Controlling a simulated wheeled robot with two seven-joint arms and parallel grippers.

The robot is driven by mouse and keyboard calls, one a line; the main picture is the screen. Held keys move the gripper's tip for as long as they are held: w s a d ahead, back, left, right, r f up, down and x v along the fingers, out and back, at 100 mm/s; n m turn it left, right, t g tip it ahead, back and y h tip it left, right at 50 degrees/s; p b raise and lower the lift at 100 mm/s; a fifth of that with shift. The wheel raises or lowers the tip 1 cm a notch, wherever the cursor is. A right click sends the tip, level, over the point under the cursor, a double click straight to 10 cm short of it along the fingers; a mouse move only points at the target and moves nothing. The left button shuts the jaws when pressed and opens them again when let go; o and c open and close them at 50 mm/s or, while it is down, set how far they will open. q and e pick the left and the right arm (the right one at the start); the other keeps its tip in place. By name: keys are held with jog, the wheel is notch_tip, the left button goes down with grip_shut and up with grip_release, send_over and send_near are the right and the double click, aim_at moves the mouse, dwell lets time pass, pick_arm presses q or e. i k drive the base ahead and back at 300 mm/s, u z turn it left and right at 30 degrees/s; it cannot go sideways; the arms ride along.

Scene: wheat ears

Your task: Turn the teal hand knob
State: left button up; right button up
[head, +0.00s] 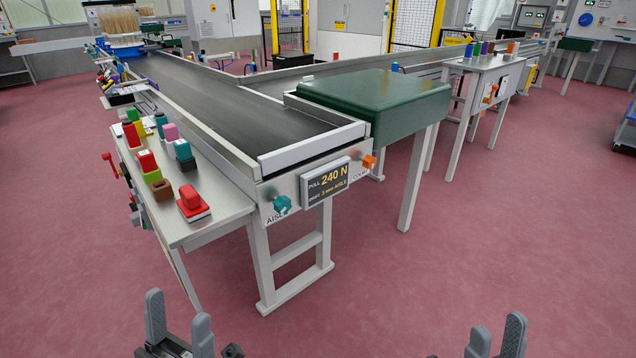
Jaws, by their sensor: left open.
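The teal hand knob (282,204) sits on the end plate of the conveyor, on the left side above the label "AISLE". An orange knob (369,162) is on the right side of the same end plate. A display (325,184) between them reads "PULL 240 N". My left gripper (179,328) is at the bottom left, open and empty, well apart from the teal knob. My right gripper (497,340) is at the bottom right, with its fingers apart and nothing between them. The lower parts of both grippers are cut off by the frame edge.
A steel side table (216,224) with several coloured stamps and blocks stands left of the conveyor (215,95). A green-topped table (375,95) stands on the right. The conveyor's legs (264,262) reach the floor below the knob. The red floor (420,270) in front is clear.

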aim_at(282, 204)
jog(key=z, duration=2.45)
jog(key=i, duration=1.45)
jog(key=u, duration=2.7)
